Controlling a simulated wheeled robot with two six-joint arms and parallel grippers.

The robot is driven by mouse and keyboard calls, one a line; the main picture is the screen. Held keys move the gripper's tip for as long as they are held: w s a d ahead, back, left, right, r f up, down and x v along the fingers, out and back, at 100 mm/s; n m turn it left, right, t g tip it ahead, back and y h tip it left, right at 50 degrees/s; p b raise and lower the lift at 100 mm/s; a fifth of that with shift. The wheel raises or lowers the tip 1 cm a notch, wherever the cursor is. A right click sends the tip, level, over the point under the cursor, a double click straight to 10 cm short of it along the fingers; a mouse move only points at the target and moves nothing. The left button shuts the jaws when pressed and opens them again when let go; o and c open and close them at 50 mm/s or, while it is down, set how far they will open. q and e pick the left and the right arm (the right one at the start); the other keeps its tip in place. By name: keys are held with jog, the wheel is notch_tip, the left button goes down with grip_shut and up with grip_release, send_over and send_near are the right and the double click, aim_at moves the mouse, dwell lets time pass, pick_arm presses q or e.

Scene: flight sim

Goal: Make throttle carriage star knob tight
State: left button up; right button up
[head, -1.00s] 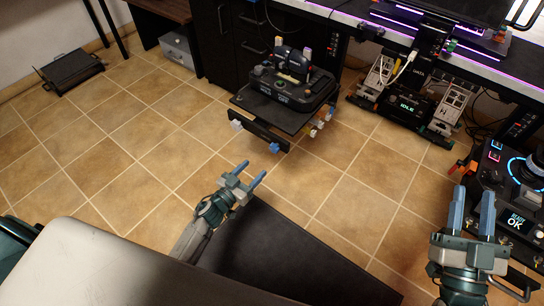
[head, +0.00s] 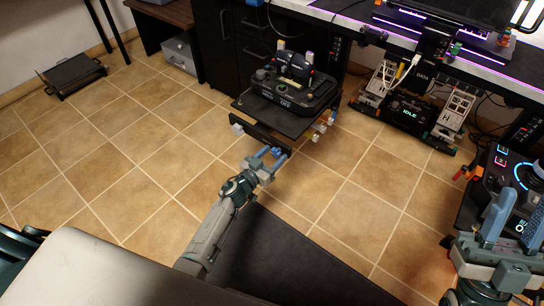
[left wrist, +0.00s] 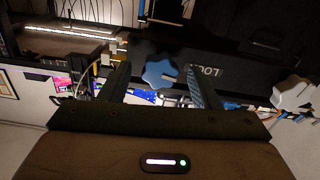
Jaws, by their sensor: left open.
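The throttle carriage (head: 262,118) is a black plate holding a dark throttle unit (head: 292,86). A blue star knob (left wrist: 160,72) is on its dark front bar (left wrist: 215,55), beside upside-down "LOCK" lettering. In the head view the blue knob (head: 277,151) is partly covered by my left gripper (head: 271,156). In the left wrist view the left gripper's open fingers (left wrist: 160,85) stand on either side of the knob, with gaps showing. A white star knob (head: 237,129) sits at the bar's other end. My right gripper (head: 508,210) is open and empty at the right.
A control panel (head: 484,180) with a lit ring stands near my right gripper. A pedal unit (head: 410,112) reading "IDLE" is under the desk (head: 350,17). Small coloured knobs (head: 322,128) line the carriage's right side.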

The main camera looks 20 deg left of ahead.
pick_arm(q)
jog(key=shift+c, duration=0.3)
jog(key=c, duration=0.9)
jog(key=shift+c, duration=0.2)
